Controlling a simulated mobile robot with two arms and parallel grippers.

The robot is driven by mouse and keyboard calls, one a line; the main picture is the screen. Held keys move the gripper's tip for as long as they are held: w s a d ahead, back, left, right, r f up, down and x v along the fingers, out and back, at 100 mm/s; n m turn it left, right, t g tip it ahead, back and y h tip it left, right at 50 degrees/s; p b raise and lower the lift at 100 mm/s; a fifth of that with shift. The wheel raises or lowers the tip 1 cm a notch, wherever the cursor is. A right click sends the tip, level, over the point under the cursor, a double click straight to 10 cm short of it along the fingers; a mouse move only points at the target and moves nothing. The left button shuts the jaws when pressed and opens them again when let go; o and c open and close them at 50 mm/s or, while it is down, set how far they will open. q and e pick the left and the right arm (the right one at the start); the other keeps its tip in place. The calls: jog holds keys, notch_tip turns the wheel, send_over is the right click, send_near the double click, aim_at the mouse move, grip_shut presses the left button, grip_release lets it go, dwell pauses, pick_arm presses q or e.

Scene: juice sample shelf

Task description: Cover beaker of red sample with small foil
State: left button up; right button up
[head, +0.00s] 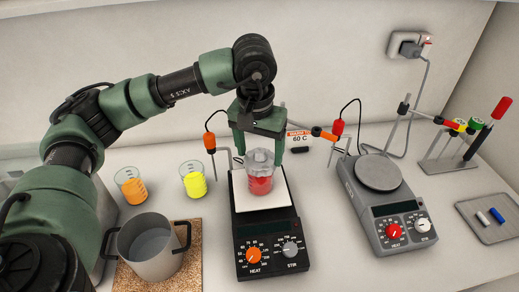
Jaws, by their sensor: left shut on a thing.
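The beaker of red sample (260,185) stands upright on the white top of the black hot plate in the middle of the head view. The small foil (261,158), grey and crumpled, is at the beaker's mouth. I cannot tell whether it rests fully on the rim. My left gripper (260,151) points down from above, with its fingers on either side of the foil, shut on it. My right gripper is not in view.
Orange (134,190) and yellow (195,184) beakers stand to the left, behind a metal pot (152,258) on a cork mat. A grey hot plate (378,173) with a probe stand is to the right. A grey tray (485,222) holds small stir bars.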

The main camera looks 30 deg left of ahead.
aim_at(259, 152)
pick_arm(q)
jog(key=o, duration=1.4)
jog(key=r, duration=0.2)
jog(key=r+b, duration=0.1)
jog(key=r, duration=0.1)
jog(key=r+b, duration=0.1)
jog(key=r, duration=0.2)
jog(key=shift+s+d, duration=0.1)
jog(key=shift+s, duration=0.25)
jog(key=shift+s+r, duration=0.1)
jog(key=shift+r, duration=0.25)
